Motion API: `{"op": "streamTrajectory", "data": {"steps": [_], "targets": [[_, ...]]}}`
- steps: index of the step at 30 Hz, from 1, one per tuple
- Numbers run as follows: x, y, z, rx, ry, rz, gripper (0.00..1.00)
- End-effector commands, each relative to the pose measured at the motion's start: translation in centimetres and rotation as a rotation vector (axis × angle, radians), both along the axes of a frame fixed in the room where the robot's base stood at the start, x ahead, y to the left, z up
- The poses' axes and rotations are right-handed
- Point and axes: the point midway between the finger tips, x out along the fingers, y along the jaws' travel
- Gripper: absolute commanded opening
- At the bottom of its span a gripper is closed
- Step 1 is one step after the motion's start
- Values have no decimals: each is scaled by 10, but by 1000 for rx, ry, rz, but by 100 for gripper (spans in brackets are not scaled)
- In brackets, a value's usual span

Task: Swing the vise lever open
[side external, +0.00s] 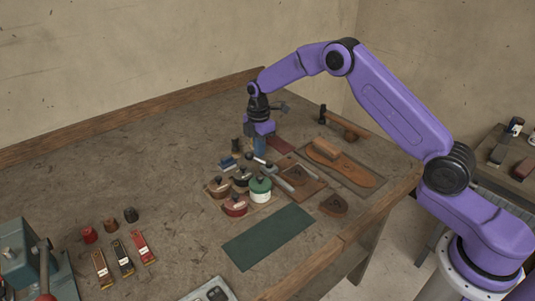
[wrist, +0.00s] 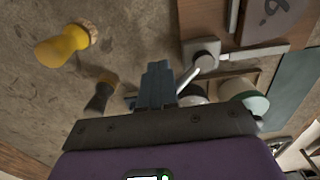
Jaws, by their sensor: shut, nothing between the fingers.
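A small grey metal clamp with a lever (side external: 262,161) sits among the work pieces near the middle of the table, and I take it to be the vise. In the wrist view the pale lever (wrist: 196,70) slants down from its grey block (wrist: 201,51) toward my fingers. My gripper (side external: 260,146) points down just behind the lever. In the wrist view my gripper (wrist: 157,68) has its blue-grey fingers together and empty, just left of the lever. I cannot tell whether they touch it. The lever's lower end is partly hidden by the fingers.
Several lidded pots (side external: 235,205) stand close in front of the lever. A green mat (side external: 268,237) lies nearer the front. A leather sole (side external: 342,165) and a hammer (side external: 340,124) lie to the right. A teal machine (side external: 30,265) stands at far left. The table's back left is bare.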

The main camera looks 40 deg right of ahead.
Motion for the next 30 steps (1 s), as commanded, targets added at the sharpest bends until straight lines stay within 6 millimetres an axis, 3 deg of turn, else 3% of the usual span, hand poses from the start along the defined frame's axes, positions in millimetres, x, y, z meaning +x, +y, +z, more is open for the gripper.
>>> {"op": "streamTrajectory", "data": {"steps": [18, 30], "targets": [[0, 0, 42, 0, -2, 0, 0], [0, 0, 45, 0, 0, 0, 0]]}}
